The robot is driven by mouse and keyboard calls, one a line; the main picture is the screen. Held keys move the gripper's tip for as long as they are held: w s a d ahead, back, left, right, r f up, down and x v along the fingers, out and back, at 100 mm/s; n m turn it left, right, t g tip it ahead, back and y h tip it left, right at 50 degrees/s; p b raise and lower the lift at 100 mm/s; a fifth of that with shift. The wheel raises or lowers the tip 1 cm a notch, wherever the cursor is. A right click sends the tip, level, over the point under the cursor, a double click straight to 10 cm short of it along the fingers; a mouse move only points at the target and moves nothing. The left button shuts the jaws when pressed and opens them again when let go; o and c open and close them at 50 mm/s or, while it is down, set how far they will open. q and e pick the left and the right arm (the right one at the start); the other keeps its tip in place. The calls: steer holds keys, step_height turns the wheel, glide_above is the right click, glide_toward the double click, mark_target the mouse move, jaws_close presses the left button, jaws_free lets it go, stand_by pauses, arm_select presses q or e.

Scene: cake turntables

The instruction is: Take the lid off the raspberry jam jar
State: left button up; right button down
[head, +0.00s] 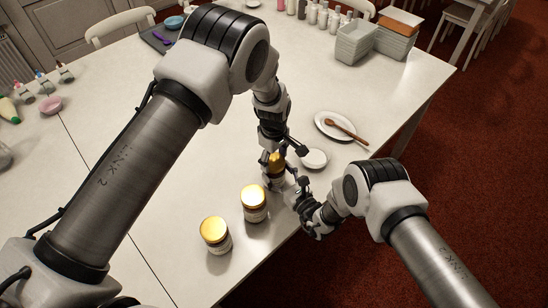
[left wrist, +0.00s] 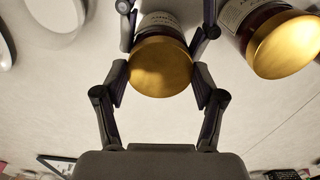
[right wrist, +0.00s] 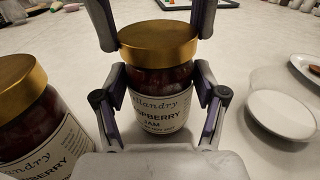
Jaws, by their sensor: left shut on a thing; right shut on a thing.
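The raspberry jam jar (right wrist: 160,98) stands upright on the white table, its label reading "raspberry jam" in the right wrist view. Its gold lid (right wrist: 158,40) sits level on top and also shows in the left wrist view (left wrist: 160,67). My left gripper (left wrist: 160,75) comes from above with its fingers on both sides of the lid, shut on it. My right gripper (right wrist: 160,100) is shut on the jar's body from the side, below the lid. In the head view the jar (head: 276,182) is partly hidden by both grippers.
Two more gold-lidded jars stand close by, one in the middle (head: 254,203) and one nearer the front (head: 215,234). A small white dish (head: 314,159) lies just beyond the held jar, with a plate (head: 336,124) bearing a wooden spoon (head: 346,131) behind it. The table's right edge is near.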

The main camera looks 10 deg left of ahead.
mark_target(274, 161)
steer(key=shift+s+f, duration=0.1)
steer(key=shift+f, duration=0.15)
arm_select(q)
steer(key=shift+r, duration=1.1)
steer(key=shift+r, duration=2)
arm_select(e)
jaws_free()
arm_select(q)
steer(key=shift+w+f, duration=0.1)
arm_select(e)
steer(key=shift+r, duration=0.1)
